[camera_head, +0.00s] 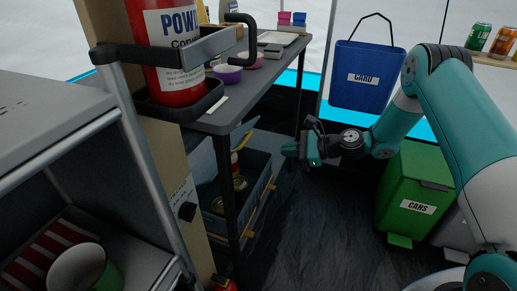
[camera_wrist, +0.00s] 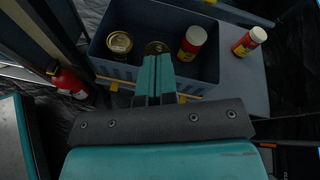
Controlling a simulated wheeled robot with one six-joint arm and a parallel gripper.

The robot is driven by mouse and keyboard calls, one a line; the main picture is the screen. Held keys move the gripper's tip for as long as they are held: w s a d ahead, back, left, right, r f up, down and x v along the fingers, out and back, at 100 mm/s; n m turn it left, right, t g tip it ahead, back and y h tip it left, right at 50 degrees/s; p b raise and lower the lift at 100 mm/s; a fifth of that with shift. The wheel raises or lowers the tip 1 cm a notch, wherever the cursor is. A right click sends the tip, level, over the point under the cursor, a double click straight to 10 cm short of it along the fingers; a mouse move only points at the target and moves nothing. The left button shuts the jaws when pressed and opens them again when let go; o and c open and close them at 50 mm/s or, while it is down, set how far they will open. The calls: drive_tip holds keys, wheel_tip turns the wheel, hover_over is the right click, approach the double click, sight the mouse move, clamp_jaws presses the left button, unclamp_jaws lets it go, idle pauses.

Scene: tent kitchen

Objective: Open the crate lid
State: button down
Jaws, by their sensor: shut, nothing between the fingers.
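The blue-grey crate (camera_head: 258,209) stands low under the table, with yellow latches along its near side. Its top is uncovered, and tins and a red jar show inside. A blue panel (camera_head: 243,134), apparently the lid, is tilted up at the crate's far side, partly hidden by the table and its leg. My gripper (camera_head: 290,150) is to the right of the crate and above it, shut and empty. In the wrist view the shut fingers (camera_wrist: 155,62) show over the near wall of the crate (camera_wrist: 152,14), touching nothing that I can make out.
The table (camera_head: 236,94) and its dark legs stand over the crate. A green cans bin (camera_head: 411,190) and a blue card bin (camera_head: 365,78) are at the right. The floor before the crate is clear.

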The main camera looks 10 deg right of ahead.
wheel_tip(320, 180, down, 3)
drive_tip(key=d+m+t+y, duration=0.1)
drive_tip(key=d+m+t, duration=0.1)
drive_tip(key=m, duration=0.3)
drive_tip(key=b, duration=0.4)
approach(248, 133)
drive_tip(key=s+a+f, duration=0.3)
drive_tip(key=a+f, duration=0.1)
drive_tip(key=w+a+r, duration=0.2)
drive_tip(key=a, duration=0.1)
drive_tip(key=shift+r, duration=0.35)
drive_tip(key=a+r+p, duration=0.1)
drive_tip(key=w+a+r+p, duration=0.1)
drive_tip(key=r, duration=0.1)
drive_tip(key=shift+w+r, duration=0.15)
drive_tip(key=shift+w, duration=0.05)
